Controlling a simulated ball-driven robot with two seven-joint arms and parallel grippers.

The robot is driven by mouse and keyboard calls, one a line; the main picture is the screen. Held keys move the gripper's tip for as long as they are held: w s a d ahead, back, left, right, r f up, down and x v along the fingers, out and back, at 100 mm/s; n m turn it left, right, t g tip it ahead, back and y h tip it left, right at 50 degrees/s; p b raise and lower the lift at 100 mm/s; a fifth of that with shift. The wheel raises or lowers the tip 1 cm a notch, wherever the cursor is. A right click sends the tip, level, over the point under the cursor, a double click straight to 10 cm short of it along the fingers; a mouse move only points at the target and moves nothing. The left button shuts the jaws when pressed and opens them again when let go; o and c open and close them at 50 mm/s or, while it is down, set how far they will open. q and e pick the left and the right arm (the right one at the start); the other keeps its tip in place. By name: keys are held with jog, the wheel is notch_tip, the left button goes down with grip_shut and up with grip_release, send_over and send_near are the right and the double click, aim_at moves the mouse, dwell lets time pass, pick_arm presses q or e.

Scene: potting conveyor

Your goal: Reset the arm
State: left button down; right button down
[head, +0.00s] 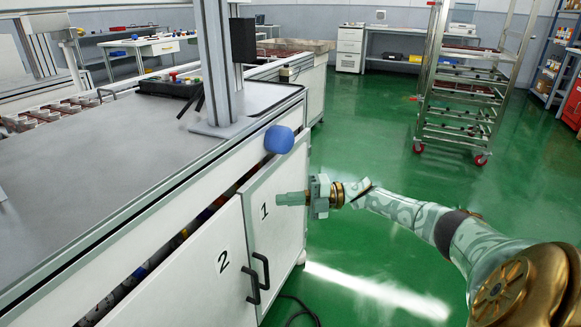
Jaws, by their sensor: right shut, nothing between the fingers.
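My right arm comes in from the right. My right gripper (279,199) is shut and empty, pointing left in front of the white cabinet door marked 1 (283,220). From this angle I cannot tell whether its fingertips touch the door. My left gripper is not in view.
The grey worktop (110,150) above the cabinet carries a metal post (215,60). A blue rounded piece (279,139) sits at its edge, above my right gripper. Door 2 (185,275) is beside door 1. A wheeled rack (460,100) stands farther back. Green floor (370,150) is clear between.

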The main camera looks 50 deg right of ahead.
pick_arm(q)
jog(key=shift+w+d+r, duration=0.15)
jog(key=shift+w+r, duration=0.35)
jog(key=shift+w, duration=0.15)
pick_arm(e)
jog(key=shift+d, duration=0.8)
jog(key=shift+f, duration=0.1)
